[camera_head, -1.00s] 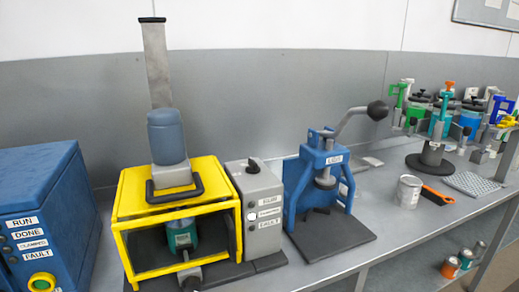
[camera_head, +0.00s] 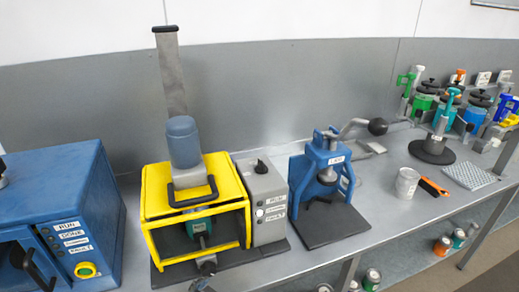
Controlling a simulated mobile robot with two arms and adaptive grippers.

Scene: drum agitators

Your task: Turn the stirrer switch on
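The stirrer stands on the left half of the bench: a yellow frame (camera_head: 154,190) with a blue motor (camera_head: 183,142) on top and a green vessel (camera_head: 199,223) inside. A grey upright post rises behind the motor. Beside the frame on the right is a grey control box (camera_head: 267,222) with a black knob switch (camera_head: 261,166) on its top and labelled lamps on its front. The small lamp labels are too blurred to read surely. Neither of my grippers shows in this view.
A blue machine (camera_head: 65,190) with a yellow-ringed button stands left of the stirrer. A blue lever press (camera_head: 325,165) stands close right of the control box. Further right are a can (camera_head: 407,183), an orange-handled tool (camera_head: 434,187) and a clamp carousel (camera_head: 433,150). Cans sit on the lower shelf.

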